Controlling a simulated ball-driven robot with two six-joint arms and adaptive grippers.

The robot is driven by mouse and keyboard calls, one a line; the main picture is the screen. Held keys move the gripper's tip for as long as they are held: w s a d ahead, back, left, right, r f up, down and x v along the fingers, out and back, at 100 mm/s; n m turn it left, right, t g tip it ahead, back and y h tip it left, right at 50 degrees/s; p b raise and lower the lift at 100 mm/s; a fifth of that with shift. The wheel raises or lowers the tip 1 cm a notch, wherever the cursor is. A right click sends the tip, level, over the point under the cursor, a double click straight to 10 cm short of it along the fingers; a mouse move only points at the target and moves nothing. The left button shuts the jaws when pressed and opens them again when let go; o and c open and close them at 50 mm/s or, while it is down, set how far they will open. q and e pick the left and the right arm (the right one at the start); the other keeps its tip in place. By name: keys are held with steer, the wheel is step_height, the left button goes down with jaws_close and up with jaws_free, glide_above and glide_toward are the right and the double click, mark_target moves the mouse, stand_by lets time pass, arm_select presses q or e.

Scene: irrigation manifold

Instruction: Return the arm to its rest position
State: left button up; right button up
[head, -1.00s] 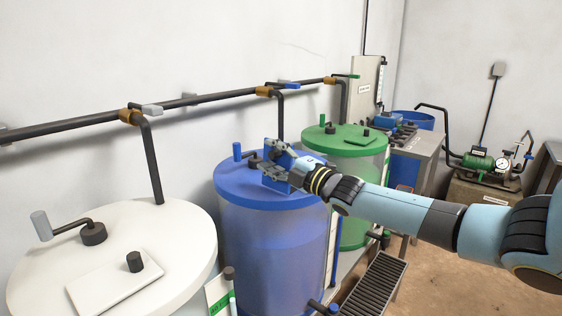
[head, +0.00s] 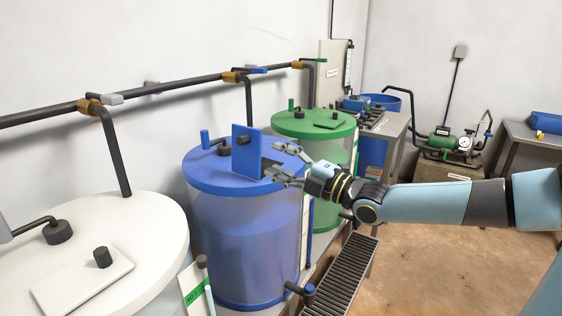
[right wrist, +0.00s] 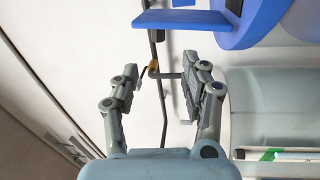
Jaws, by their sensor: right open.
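My right gripper (head: 274,160) is open and empty, just right of the upright blue hatch flap (head: 247,152) on the blue tank's lid (head: 205,174). A dark opening shows in the lid beside the flap. In the head view the lower fingers overlap the lid's right part; I cannot tell whether they touch it. In the right wrist view the open fingers (right wrist: 165,88) have nothing between them, and the blue flap (right wrist: 185,20) is beyond them, apart. My right arm (head: 425,202) reaches in from the right. My left gripper is not in view.
A white tank (head: 150,215) stands at left and a green-lidded tank (head: 300,124) behind. A dark pipe (head: 170,86) with valves runs along the wall. A slotted grate (head: 345,270) lies below the tanks. Open floor (head: 430,260) is at right.

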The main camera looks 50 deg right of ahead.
stand_by(0.3)
steer(key=s+a+f+m+g+h+b, duration=0.1)
steer(key=s+a+f+m+g+b, duration=0.25)
steer(key=f, duration=1.15)
steer(key=s+f+m+g+h+b, duration=0.15)
steer(key=s+f+b, duration=0.4)
steer(key=f, duration=1.05)
steer(key=s+a+f+m+g+h+b, duration=0.1)
steer(key=s+a+f+m+g+b, duration=0.25)
steer(key=f, duration=1.15)
steer(key=s+a+f+m+g+y+b, duration=0.1)
steer(key=s+a+f+m+g+b, duration=0.2)
steer(key=s+f, duration=0.6)
steer(key=s+a+f+m+g+b, duration=0.1)
steer(key=s+a+f+g, duration=0.2)
steer(key=s+a+f, duration=0.45)
steer(key=s+f+m+g, duration=0.2)
steer(key=s, duration=0.5)
steer(key=s+a+f+m+g, duration=0.1)
steer(key=s+f+m+g, duration=0.1)
steer(key=s, duration=0.4)
steer(key=shift+s+f+m, duration=0.35)
steer(key=shift+f+m, duration=0.05)
steer(key=shift+m, duration=0.05)
